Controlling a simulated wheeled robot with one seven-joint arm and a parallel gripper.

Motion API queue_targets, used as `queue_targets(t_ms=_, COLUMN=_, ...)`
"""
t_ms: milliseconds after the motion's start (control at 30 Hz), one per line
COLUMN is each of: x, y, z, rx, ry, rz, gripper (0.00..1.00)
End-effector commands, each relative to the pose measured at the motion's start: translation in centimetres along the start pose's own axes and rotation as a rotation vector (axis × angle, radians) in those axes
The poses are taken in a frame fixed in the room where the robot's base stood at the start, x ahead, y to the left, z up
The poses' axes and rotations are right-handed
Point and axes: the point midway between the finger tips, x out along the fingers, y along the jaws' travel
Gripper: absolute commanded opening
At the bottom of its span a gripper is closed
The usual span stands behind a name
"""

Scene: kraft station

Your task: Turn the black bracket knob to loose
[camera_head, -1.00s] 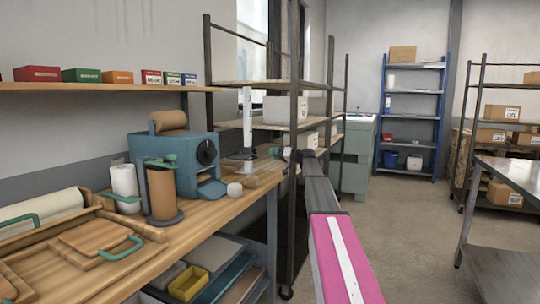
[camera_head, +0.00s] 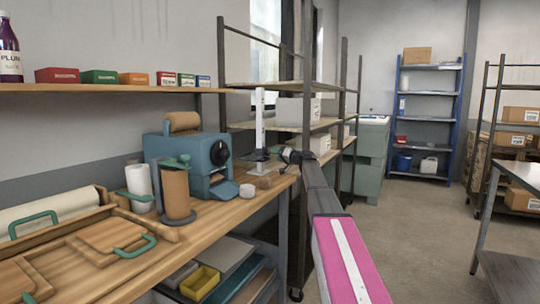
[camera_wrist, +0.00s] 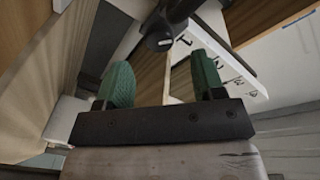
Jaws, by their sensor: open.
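The black bracket knob (camera_wrist: 158,38) shows at the top middle of the wrist view, with a grey round end facing me. It sits beside a white plate (camera_wrist: 222,66) with black numbers. My gripper (camera_wrist: 161,80) is open, its two green fingertips apart with nothing between them. The knob appears beyond the gap between the fingertips, apart from them. In the head view my gripper (camera_head: 290,156) is at the far right end of the bench, beside a white upright post (camera_head: 259,118). The knob cannot be made out clearly there.
The wooden bench (camera_head: 120,255) holds a blue machine with a black dial (camera_head: 219,152), a brown roll (camera_head: 176,192), a white roll (camera_head: 139,186) and boards with green handles. A metal rack (camera_head: 310,85) stands just behind my gripper. Open floor (camera_head: 420,225) lies to the right.

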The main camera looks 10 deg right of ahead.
Motion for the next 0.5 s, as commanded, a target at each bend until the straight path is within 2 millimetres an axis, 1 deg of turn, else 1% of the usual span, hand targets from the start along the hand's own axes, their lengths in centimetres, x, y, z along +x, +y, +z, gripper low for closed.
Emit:
queue_targets(t_ms=33, x=1.2, y=0.1, z=-0.2, rx=0.000, ry=0.000, rz=0.000, gripper=0.63)
queue_targets(t_ms=200, x=4.0, y=0.1, z=-0.1, rx=0.000, ry=-0.001, rz=0.000, gripper=0.63)
queue_targets(t_ms=333, x=5.0, y=0.1, z=-0.1, rx=-0.001, ry=0.001, rz=0.001, gripper=0.63)
queue_targets(t_ms=500, x=5.3, y=0.0, z=0.0, rx=-0.001, ry=0.001, rz=0.001, gripper=0.63)
